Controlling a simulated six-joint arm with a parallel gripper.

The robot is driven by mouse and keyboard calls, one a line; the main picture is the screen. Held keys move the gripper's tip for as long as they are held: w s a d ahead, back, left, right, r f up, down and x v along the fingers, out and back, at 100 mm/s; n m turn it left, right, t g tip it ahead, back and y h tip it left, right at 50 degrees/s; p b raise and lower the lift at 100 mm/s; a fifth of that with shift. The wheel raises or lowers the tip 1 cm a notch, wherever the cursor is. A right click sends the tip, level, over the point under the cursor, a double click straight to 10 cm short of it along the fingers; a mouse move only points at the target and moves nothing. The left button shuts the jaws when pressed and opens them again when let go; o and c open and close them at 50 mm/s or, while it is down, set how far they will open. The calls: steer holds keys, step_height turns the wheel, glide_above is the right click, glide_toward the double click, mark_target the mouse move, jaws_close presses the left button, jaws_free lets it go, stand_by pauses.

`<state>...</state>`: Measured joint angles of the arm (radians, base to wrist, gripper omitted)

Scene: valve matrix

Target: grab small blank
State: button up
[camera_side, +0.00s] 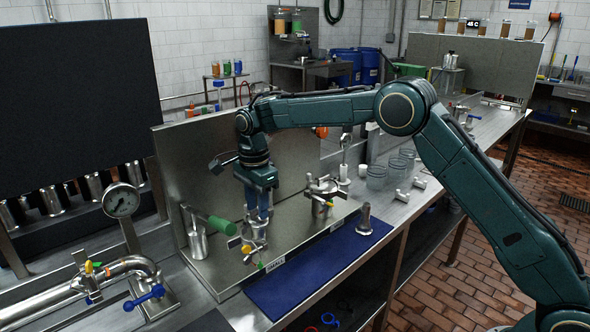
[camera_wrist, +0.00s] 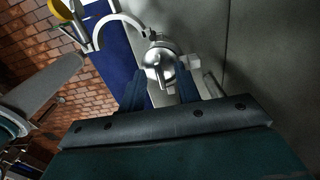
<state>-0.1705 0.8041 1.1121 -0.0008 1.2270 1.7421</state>
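My gripper (camera_side: 258,217) points down above a fitting with a clamp (camera_side: 253,243) at the front of the steel panel. In the wrist view its two blue fingers (camera_wrist: 160,80) stand apart. A shiny rounded metal piece (camera_wrist: 159,62) with a small raised stem shows between and just beyond the fingertips. I cannot tell whether the fingers touch it. I cannot tell for sure which part is the small blank. A steel post with a wide foot (camera_side: 364,222) stands upright on the blue mat (camera_side: 300,280), right of my gripper.
A green-handled piece (camera_side: 222,226) sits close left of my gripper. A second clamped fitting (camera_side: 322,194) stands to the right. Clear jars (camera_side: 377,176) stand farther right. A gauge (camera_side: 121,201) and pipe with a blue valve handle (camera_side: 146,297) are at left. The front mat is mostly free.

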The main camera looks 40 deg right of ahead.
mark_target(257, 208)
steer(key=shift+f, duration=0.25)
steer(key=shift+c, duration=0.2)
jaws_close()
steer(key=shift+r, duration=0.15)
step_height(257, 208, up, 10)
stand_by(0.8)
steer(key=shift+d, duration=0.1)
stand_by(0.5)
